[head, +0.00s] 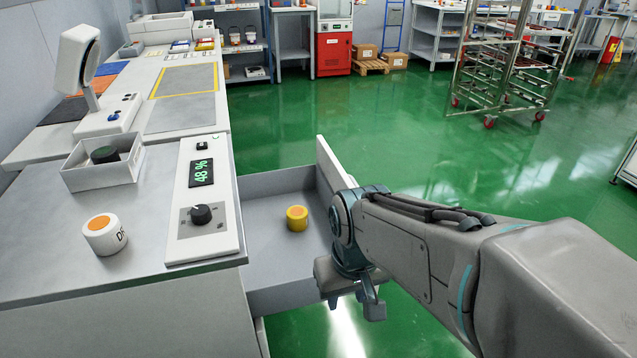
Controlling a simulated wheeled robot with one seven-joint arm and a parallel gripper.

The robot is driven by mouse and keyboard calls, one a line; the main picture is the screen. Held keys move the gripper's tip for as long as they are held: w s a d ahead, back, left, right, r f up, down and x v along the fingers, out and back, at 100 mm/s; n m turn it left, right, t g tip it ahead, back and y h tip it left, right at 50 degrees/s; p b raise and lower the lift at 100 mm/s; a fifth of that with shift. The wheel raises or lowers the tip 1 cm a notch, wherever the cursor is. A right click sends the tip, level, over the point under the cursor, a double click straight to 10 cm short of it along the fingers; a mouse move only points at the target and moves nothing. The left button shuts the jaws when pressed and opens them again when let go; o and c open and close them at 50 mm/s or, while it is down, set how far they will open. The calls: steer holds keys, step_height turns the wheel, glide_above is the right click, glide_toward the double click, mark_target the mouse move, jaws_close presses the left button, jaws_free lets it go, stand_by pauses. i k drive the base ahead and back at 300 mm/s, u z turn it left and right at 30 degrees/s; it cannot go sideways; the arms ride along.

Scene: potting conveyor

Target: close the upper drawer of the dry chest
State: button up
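The dry chest (205,210) is at the left, with a white top panel that has a 48 % display and a black knob. Its upper drawer (262,270) is pulled out to the right. My gripper (355,305) points down at the near right corner of the drawer, by the front panel. I cannot tell whether it touches the panel, or how far its fingers are apart.
A white container with an orange top (104,234) and an open box (100,172) holding a dark round piece stand on the worktop. A scale-like device (110,115) is behind. Green floor is clear beyond the drawer. A wheeled rack (510,60) stands far right.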

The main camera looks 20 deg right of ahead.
mark_target(277, 277)
steer(key=k, duration=0.2)
steer(key=z, duration=1.85)
steer(key=i, duration=1.5)
steer(key=u, duration=2.5)
steer(key=k, duration=0.45)
steer(key=u, duration=0.05)
